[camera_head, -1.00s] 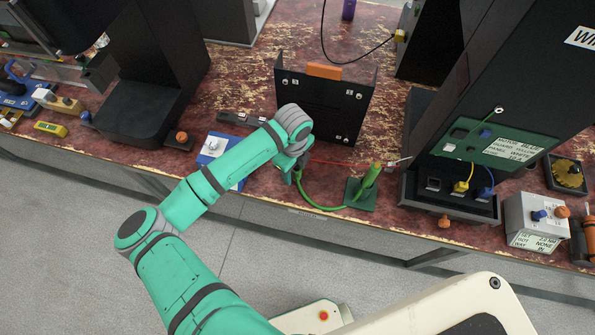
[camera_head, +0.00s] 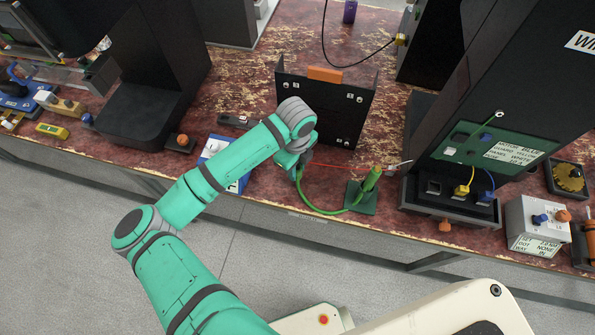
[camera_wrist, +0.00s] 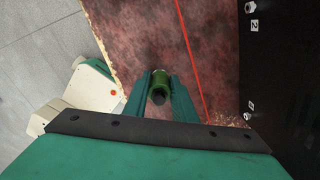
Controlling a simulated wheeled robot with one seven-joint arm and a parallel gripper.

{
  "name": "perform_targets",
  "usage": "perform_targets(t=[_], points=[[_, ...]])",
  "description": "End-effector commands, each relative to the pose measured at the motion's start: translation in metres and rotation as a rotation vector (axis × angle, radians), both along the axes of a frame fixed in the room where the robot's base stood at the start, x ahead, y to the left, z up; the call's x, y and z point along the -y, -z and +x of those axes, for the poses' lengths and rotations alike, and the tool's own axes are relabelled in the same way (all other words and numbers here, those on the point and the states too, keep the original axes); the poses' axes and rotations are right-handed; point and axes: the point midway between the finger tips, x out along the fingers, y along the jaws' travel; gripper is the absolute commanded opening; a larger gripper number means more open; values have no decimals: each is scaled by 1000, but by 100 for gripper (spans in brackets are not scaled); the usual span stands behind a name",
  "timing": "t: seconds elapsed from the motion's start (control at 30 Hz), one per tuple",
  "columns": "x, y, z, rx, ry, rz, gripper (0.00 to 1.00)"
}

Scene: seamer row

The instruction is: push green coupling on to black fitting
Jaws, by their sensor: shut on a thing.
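My gripper (camera_wrist: 160,92) is shut on the green coupling (camera_wrist: 160,78), which sits between the two fingertips in the wrist view. In the head view my gripper (camera_head: 298,172) is above the bench, in front of the black panel, and mostly hides the coupling. A green hose (camera_head: 325,211) runs from it to a green post on a green base plate (camera_head: 362,205). The upright black panel (camera_head: 312,108) carries several small numbered fittings at its corners. The panel also shows at the right of the wrist view (camera_wrist: 280,75), apart from the coupling. I cannot make out which piece is the black fitting.
A thin red line (camera_head: 345,166) crosses the bench behind my gripper. A blue-and-white plate (camera_head: 213,151) lies left of it. An orange block (camera_head: 325,74) sits at the panel's top. A black machine (camera_head: 485,80) with yellow and blue plugs stands at right.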

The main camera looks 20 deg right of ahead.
Motion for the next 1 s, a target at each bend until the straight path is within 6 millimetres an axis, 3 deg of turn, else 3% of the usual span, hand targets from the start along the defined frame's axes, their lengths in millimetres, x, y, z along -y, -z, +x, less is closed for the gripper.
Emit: perform_targets(t=[0.23,0.4,0.7,1.0], points=[[-24,-54,-40,2,0,-2,4],[-44,-71,-75,1,-1,-1,4],[-65,-89,-111,-1,-1,0,4],[-69,-93,-118,-2,0,1,4]])
